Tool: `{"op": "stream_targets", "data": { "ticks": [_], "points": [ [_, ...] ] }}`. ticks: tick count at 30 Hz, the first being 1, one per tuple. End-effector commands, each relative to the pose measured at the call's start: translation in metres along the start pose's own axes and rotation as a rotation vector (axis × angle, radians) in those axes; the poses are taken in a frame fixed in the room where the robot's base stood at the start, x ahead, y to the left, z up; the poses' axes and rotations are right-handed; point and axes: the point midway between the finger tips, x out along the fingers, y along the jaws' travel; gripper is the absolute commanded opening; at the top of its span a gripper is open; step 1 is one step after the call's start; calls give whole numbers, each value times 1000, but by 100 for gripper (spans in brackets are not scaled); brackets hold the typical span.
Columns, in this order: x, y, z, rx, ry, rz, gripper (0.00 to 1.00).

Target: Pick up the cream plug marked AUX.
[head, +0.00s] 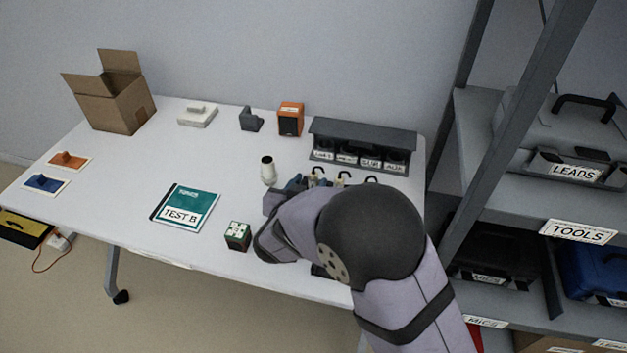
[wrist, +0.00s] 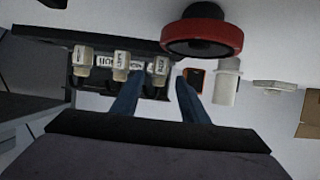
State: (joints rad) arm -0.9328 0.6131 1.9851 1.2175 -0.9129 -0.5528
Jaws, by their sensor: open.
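Three cream plugs stand in a row in front of a dark rack, with black cables curving from them. In the wrist view they are the left plug (wrist: 82,58), the middle plug (wrist: 121,65) and the right plug (wrist: 160,67). Their small marks are too blurred for me to tell which says AUX. My gripper (wrist: 160,84) is open and empty, its blue fingers apart. The right plug shows between and beyond the fingertips, with no contact visible. In the head view my gripper (head: 301,182) is beside the row, and my arm hides part of it.
The dark rack (head: 364,137) has several labelled slots. A white cylinder (head: 267,170) stands left of my gripper. A red-rimmed black disc (wrist: 201,36) looms close in the wrist view. A cube (head: 238,236) and teal book (head: 186,206) lie nearer. The table's middle left is clear.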

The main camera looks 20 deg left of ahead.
Motion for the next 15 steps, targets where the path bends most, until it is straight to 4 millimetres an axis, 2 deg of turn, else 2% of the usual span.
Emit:
{"op": "stream_targets", "data": {
  "ticks": [7, 15],
  "points": [
    [32, 2, 1, 1, -1, 2, 40],
    [42, 1, 1, 0, -1, 0, 40]
  ]
}}
